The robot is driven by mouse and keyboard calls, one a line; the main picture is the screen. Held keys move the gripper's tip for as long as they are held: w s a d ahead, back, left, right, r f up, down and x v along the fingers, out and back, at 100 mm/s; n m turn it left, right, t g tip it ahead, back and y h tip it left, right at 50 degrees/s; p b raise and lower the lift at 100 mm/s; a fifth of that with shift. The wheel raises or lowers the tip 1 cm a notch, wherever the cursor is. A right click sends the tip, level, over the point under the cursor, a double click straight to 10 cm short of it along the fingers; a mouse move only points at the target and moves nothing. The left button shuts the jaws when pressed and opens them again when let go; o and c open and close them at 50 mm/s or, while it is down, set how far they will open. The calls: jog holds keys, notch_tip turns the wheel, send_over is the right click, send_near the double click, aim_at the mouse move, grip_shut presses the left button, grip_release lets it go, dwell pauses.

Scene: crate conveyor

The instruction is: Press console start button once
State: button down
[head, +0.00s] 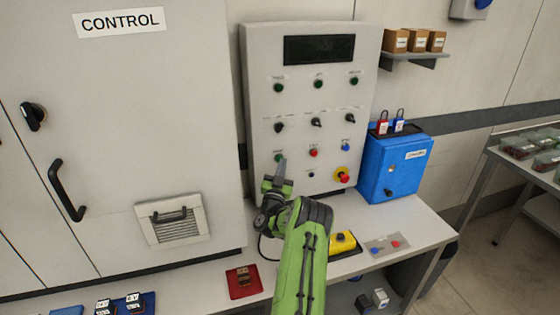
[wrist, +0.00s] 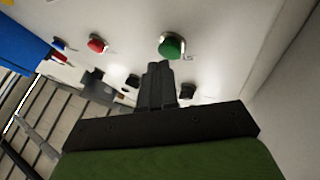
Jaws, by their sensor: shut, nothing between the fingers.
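The grey console (head: 263,75) stands upright on the bench, with a dark display at its top. A green button (head: 278,155) is at the left of its lower row; its label is too small to read. The green button (wrist: 172,46) shows large in the wrist view. My gripper (head: 282,163) is shut and empty, with its fingertips close in front of this button. In the wrist view, the fingertips (wrist: 158,66) appear just below the button, and I cannot tell whether they touch it.
A red button (head: 313,152) and a blue button (head: 345,146) sit right of the green one. A red mushroom button (head: 342,175) on yellow is below. Black knobs (head: 316,122) are above. A blue box (head: 400,165) stands right; a control cabinet (head: 110,130) stands left.

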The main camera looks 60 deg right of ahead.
jog(key=shift+w+d, duration=0.3)
dwell(0.5)
jog(key=shift+s+a, duration=0.6)
jog(key=s+a+b, duration=0.3)
jog(key=shift+s+a, duration=0.25)
dwell(0.5)
jog(key=shift+f, duration=0.1)
dwell(0.7)
